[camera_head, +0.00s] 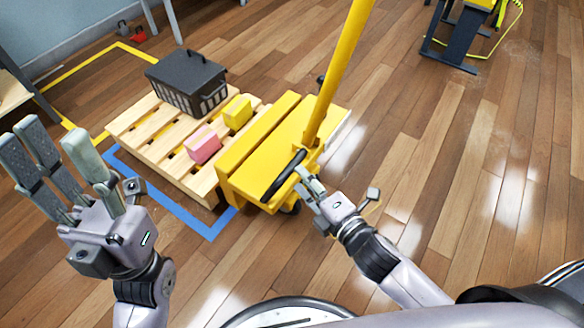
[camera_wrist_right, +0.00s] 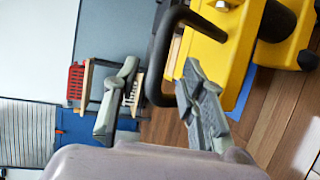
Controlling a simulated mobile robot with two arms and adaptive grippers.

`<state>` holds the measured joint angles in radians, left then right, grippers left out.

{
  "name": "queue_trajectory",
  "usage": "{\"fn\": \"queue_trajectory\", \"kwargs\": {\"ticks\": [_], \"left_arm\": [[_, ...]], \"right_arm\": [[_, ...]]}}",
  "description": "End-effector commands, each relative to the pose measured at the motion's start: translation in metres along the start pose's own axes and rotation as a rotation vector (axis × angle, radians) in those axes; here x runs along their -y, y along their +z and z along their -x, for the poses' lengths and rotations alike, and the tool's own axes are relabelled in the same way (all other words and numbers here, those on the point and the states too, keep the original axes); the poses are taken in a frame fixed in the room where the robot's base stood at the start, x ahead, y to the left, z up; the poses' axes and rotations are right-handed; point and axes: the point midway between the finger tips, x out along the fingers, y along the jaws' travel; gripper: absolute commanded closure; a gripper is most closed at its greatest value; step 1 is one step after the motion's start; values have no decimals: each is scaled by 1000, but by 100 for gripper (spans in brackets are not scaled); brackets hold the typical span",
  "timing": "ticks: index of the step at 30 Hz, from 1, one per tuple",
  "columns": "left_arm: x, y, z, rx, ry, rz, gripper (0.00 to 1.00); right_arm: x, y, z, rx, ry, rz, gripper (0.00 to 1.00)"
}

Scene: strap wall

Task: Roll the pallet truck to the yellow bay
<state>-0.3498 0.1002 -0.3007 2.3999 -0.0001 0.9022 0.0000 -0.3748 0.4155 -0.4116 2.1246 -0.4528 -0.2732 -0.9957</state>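The yellow pallet truck (camera_head: 266,150) stands with a wooden pallet (camera_head: 150,133) at its left. Its tall yellow mast (camera_head: 340,65) leans up to the right, and a black bar handle (camera_head: 283,176) sits on its near side. My right gripper (camera_head: 308,184) is beside that handle. In the right wrist view its fingers are spread apart, with the handle (camera_wrist_right: 161,55) showing between and beyond them; I see no grip on it. My left gripper (camera_head: 58,155) is open and empty at the left. Yellow floor lines (camera_head: 85,66) mark a bay at the far left.
A black crate (camera_head: 187,80), a pink block (camera_head: 203,147) and a yellow block (camera_head: 237,112) ride on the pallet. Blue floor tape (camera_head: 178,208) runs around its near side. A black-and-yellow stand (camera_head: 455,38) is at the top right. The right floor is clear.

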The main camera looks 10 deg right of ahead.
Motion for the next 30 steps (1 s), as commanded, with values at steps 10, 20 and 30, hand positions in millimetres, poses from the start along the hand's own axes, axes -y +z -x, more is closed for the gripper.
{"fn": "queue_trajectory", "kwargs": {"ticks": [10,20,30], "left_arm": [[0,4,15,2,0,0,60],[0,4,16,3,0,0,60],[0,4,16,4,0,0,60]], "right_arm": [[1,0,-51,1,2,0,62],[0,0,-59,0,-1,0,62],[0,0,-59,0,0,0,77]]}}
